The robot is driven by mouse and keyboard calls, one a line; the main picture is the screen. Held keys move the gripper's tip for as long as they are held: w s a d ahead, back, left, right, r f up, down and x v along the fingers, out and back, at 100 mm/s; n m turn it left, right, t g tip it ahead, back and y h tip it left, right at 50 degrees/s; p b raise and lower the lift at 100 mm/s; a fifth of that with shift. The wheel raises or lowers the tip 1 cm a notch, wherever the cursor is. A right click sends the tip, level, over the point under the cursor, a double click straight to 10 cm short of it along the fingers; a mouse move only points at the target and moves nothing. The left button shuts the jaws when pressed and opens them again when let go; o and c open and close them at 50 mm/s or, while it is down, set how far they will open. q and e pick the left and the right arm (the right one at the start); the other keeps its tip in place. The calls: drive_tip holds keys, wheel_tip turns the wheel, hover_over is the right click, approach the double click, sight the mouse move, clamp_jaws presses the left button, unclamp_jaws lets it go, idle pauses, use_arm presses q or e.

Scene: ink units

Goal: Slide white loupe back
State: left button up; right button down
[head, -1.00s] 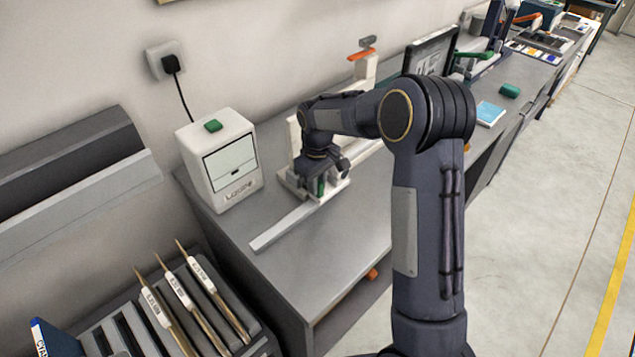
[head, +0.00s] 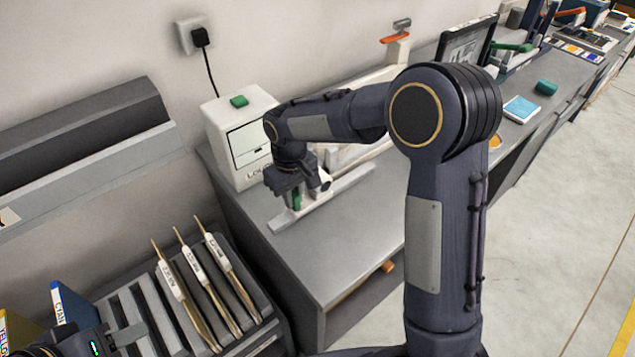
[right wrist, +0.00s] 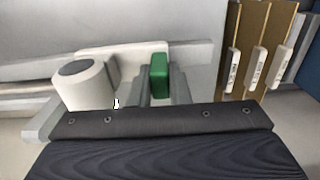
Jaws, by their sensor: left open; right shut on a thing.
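The white loupe (head: 322,184) sits on a pale grey rail (head: 350,182) on the bench, close to the rail's near left end. In the right wrist view the loupe (right wrist: 84,84) shows as a white body with a round, dark-topped barrel at left. Its green grip (right wrist: 160,76) stands between my right fingers. My right gripper (head: 294,200) is shut on this green grip, above the rail end. My left gripper (head: 112,340) is partly in view at the bottom left of the head view, beside the slotted rack, and mostly cut off; it is open.
A white box with a green button (head: 226,140) stands behind my right gripper. A slotted rack (head: 135,310) with several labelled spatulas is at the lower left. A screen (head: 466,45) and a blue pad (head: 521,109) are farther along. The bench front is clear.

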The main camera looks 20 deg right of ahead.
drive_tip(key=a, duration=0.1)
drive_tip(key=s+a, duration=0.1)
drive_tip(key=a, duration=0.2)
drive_tip(key=shift+s+a, duration=0.3)
drive_tip(key=c, duration=1.4)
unclamp_jaws()
drive_tip(key=shift+a, duration=0.15)
drive_tip(key=shift+o, duration=0.2)
wheel_tip(320, 180, up, 8)
drive_tip(key=b, duration=0.1)
drive_tip(key=shift+f, duration=0.1)
